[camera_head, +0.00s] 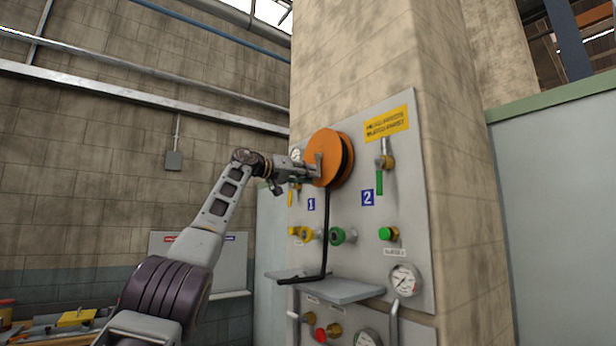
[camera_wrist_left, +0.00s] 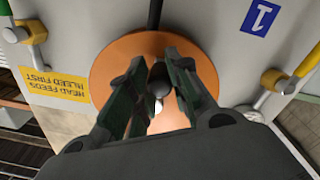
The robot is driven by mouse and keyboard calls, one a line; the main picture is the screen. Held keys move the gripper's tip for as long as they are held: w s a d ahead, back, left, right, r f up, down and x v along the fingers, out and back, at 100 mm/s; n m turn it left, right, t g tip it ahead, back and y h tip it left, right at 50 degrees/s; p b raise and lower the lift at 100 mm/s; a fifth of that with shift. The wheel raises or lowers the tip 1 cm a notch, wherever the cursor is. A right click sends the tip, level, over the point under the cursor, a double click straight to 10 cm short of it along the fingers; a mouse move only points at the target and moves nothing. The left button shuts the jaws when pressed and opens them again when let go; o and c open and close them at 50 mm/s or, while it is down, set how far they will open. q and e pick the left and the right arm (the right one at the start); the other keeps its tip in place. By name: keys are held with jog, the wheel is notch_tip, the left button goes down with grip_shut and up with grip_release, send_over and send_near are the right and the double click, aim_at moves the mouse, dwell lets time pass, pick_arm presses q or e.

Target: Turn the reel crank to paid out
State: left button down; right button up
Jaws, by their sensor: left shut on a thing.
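The orange reel (camera_head: 322,145) is mounted on the grey wall panel, with a black hose (camera_head: 326,235) hanging from it to a small shelf. My left gripper (camera_head: 308,173) is at the reel's front face, low on its near side. It is shut on the crank handle of the reel, seen between the fingers as a grey rounded piece (camera_wrist_left: 159,88) in the wrist view. The orange disc (camera_wrist_left: 112,65) fills the background behind the fingers there. The fingers hide most of the crank. My right gripper is in neither view.
Valves with a green handle (camera_head: 379,183) and a green knob (camera_head: 387,233), and a gauge (camera_head: 404,278), stick out of the panel. The grey shelf (camera_head: 350,291) juts out below the reel. A yellow sign (camera_head: 387,124) is flat on the panel. Space left of the panel is open.

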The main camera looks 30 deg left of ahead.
pick_arm(q)
jog(key=shift+w+f, duration=0.1)
jog(key=shift+f, duration=0.2)
jog(key=c, duration=1.6)
grip_release()
jog(key=o, duration=0.3)
jog(key=shift+r, duration=0.2)
jog(key=shift+o, duration=0.2)
jog(key=shift+a+m+p, duration=0.2)
jog(key=shift+m+p, duration=0.1)
jog(key=shift+p, duration=0.2)
